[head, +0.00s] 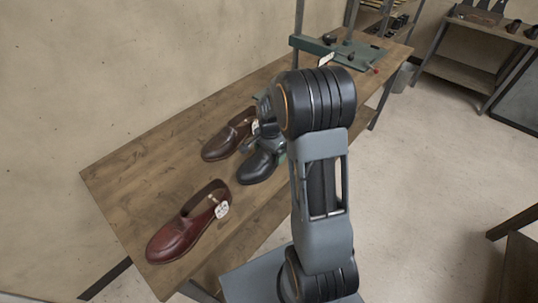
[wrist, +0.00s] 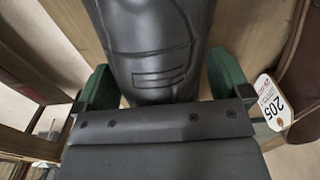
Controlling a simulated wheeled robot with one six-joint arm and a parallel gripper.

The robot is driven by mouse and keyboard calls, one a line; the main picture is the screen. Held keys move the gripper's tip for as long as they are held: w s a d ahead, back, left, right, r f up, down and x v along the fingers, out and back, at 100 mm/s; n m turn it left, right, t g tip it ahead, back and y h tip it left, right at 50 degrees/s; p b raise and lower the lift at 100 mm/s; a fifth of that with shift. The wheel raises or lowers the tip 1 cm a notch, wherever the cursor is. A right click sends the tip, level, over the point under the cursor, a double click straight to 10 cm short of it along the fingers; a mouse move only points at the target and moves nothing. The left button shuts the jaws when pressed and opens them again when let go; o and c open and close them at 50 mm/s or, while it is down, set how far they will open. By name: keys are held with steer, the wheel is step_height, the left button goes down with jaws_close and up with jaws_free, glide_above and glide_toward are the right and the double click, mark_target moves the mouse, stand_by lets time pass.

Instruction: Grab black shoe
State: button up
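The black shoe (head: 258,168) lies on the wooden workbench, between two brown shoes. In the wrist view the black shoe (wrist: 153,45) runs from the top edge down between the two green fingers of my gripper (wrist: 163,88). The fingers stand one on each side of it, with narrow strips of wood showing between them and the shoe. I see no clear contact. In the head view my arm hides most of my gripper and part of the black shoe's far end.
A dark brown shoe (head: 228,136) lies close behind the black one. A white tag (wrist: 271,102) marked 205 hangs right of the right finger. A reddish-brown shoe (head: 184,230) lies nearer on the workbench (head: 130,183). A green machine (head: 335,50) stands at the far end.

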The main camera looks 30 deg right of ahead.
steer(key=c, duration=0.9)
steer(key=shift+o, duration=0.2)
steer(key=shift+r, duration=0.1)
